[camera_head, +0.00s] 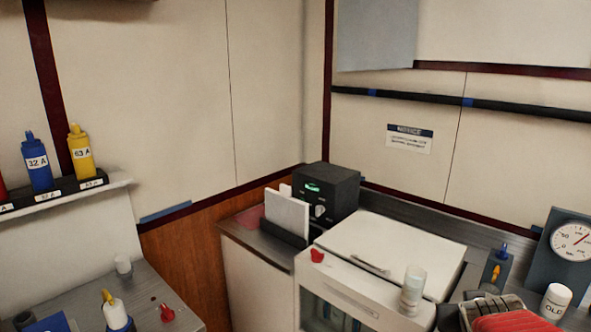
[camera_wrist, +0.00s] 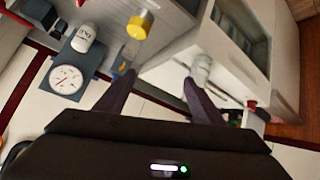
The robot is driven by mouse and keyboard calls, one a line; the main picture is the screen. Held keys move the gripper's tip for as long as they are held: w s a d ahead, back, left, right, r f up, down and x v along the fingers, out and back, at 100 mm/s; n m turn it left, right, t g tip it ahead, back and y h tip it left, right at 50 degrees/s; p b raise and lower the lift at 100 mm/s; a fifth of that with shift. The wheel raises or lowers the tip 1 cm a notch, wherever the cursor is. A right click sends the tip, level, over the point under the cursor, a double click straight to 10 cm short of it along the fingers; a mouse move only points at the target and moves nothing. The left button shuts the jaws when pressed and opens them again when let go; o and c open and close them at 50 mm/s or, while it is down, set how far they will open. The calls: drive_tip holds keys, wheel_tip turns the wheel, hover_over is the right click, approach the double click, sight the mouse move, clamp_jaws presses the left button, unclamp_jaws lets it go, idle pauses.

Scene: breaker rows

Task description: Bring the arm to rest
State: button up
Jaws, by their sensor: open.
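My gripper (camera_wrist: 158,77) shows in the wrist view with its two dark fingers spread apart. Nothing is between the fingertips. In the wrist view the scene is turned over. A clear and white cup (camera_wrist: 201,68) shows just beyond the right fingertip; I cannot tell how far apart they are. In the head view the cup (camera_head: 413,290) stands on the front of the white cabinet (camera_head: 385,250).
A black box (camera_head: 327,192) stands behind the cabinet. A yellow-ended cylinder (camera_wrist: 140,24) shows in the wrist view.

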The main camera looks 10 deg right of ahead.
drive_tip(key=s+a+n+g+y, duration=0.1)
drive_tip(key=s+a+y, duration=0.2)
drive_tip(key=a, duration=0.9)
drive_tip(key=s+a+r+n+g+y, duration=0.1)
drive_tip(key=s+a+n+y, duration=0.1)
drive_tip(key=s+a, duration=0.6)
drive_tip(key=a, duration=0.5)
drive_tip(key=shift+s+r+n+g+y, duration=0.15)
drive_tip(key=shift+n+g+y, duration=0.15)
drive_tip(key=shift+y, duration=0.1)
drive_tip(key=shift+c, duration=0.6)
